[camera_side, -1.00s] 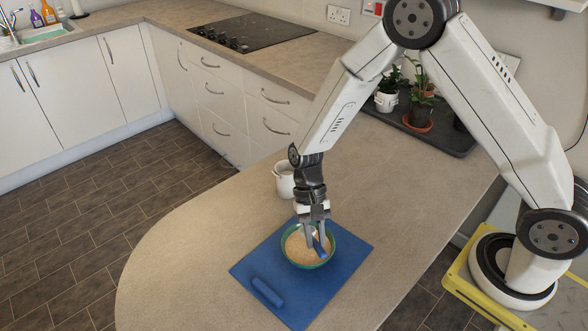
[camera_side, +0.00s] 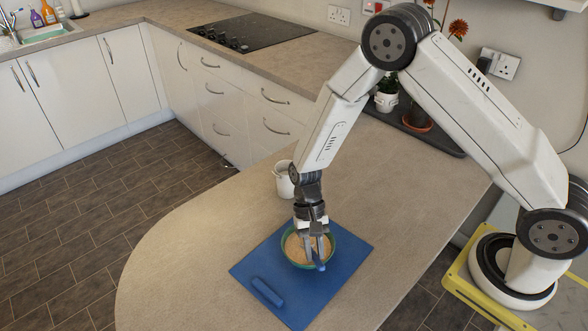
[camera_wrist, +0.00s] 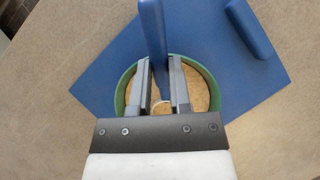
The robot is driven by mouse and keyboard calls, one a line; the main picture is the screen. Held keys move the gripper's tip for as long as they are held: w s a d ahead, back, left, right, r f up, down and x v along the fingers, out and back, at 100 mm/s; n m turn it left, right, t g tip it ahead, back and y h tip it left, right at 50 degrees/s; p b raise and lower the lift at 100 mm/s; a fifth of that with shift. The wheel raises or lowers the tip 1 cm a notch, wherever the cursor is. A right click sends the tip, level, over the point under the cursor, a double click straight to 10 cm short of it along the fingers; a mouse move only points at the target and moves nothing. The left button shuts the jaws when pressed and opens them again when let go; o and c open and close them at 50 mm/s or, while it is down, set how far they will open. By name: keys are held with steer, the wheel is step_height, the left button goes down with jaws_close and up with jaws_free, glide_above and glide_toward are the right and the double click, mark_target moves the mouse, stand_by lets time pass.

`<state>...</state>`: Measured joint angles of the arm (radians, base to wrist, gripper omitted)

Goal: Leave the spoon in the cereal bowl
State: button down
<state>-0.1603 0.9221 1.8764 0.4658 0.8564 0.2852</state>
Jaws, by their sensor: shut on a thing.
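The cereal bowl (camera_side: 338,244) is green and filled with tan cereal; it stands on a blue mat (camera_side: 300,303). My gripper (camera_side: 318,258) points down over the bowl, its fingers reaching the bowl area. The spoon's blue handle (camera_side: 320,267) shows at the fingertips. In the wrist view, my gripper (camera_wrist: 160,85) is shut on the spoon (camera_wrist: 152,35), whose handle runs between the fingers and out past the bowl rim (camera_wrist: 124,92). A small pale curve shows lower between the fingers; the spoon's other end is mostly hidden, so I cannot tell whether it touches the cereal.
A blue bar (camera_side: 267,292) lies on the mat's left part; it also shows in the wrist view (camera_wrist: 249,27). A white mug (camera_side: 284,180) stands behind the mat. Potted plants (camera_side: 416,118) stand on a dark tray at the back. The counter left of the mat is clear.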

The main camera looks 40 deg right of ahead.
steer(key=shift+f, duration=0.1)
steer(key=shift+c, duration=2.4)
jaws_free()
steer(key=shift+w, duration=0.1)
steer(key=v, duration=0.7)
steer(key=shift+r, duration=0.4)
steer(key=shift+w+d, duration=0.1)
steer(key=s+d+r+n+t+h, duration=0.3)
steer(key=s+d+r+n+t, duration=0.3)
steer(key=s+d+r+t, duration=0.2)
step_height(320, 180, up, 2)
steer(key=shift+d+r, duration=0.15)
steer(key=shift+d, duration=0.45)
